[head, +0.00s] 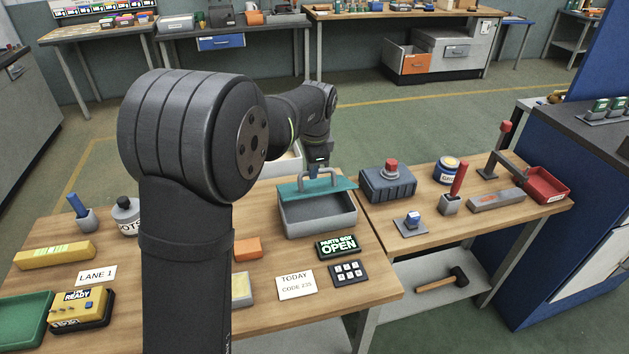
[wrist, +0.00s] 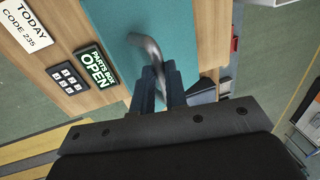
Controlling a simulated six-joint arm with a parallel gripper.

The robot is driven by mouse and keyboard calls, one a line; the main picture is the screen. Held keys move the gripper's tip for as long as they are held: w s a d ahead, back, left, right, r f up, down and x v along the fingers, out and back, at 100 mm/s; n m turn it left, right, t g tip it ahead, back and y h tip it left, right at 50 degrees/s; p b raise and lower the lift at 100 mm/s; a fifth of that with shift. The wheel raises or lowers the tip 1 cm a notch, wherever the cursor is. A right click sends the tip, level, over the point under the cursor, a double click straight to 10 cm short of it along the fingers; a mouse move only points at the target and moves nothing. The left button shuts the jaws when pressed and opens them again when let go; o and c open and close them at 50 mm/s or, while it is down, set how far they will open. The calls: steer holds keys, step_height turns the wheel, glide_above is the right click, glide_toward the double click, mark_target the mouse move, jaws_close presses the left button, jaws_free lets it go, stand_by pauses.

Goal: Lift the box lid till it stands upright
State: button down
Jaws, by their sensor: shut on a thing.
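The parts box (head: 318,222) is a grey open-topped box on the wooden bench. Its teal lid (head: 343,184) is raised off the front rim and tilted, so part of the grey inside shows below it. The lid also fills the upper middle of the wrist view (wrist: 190,30). A grey bar handle (wrist: 147,44) stands on the lid. My gripper (wrist: 160,88) is shut on this handle, with dark fingers on either side of it. In the head view my gripper (head: 317,168) is at the lid, partly hidden by my arm. The hinge is not clearly visible.
A "PARTS BOX OPEN" sign (head: 338,247) and a keypad (head: 349,273) lie in front of the box. A dark blue box with a red button (head: 388,183) stands close on its right. An orange block (head: 247,248) lies front left. Bare wood shows around the signs.

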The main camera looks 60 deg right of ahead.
steer(key=w+d+r, duration=0.1)
steer(key=w+d, duration=0.9)
steer(key=shift+w+d+r, duration=0.2)
steer(key=shift+w, duration=0.1)
steer(key=shift+r, duration=0.15)
stand_by(0.4)
steer(key=c, duration=1.5)
jaws_free()
steer(key=shift+o, duration=0.2)
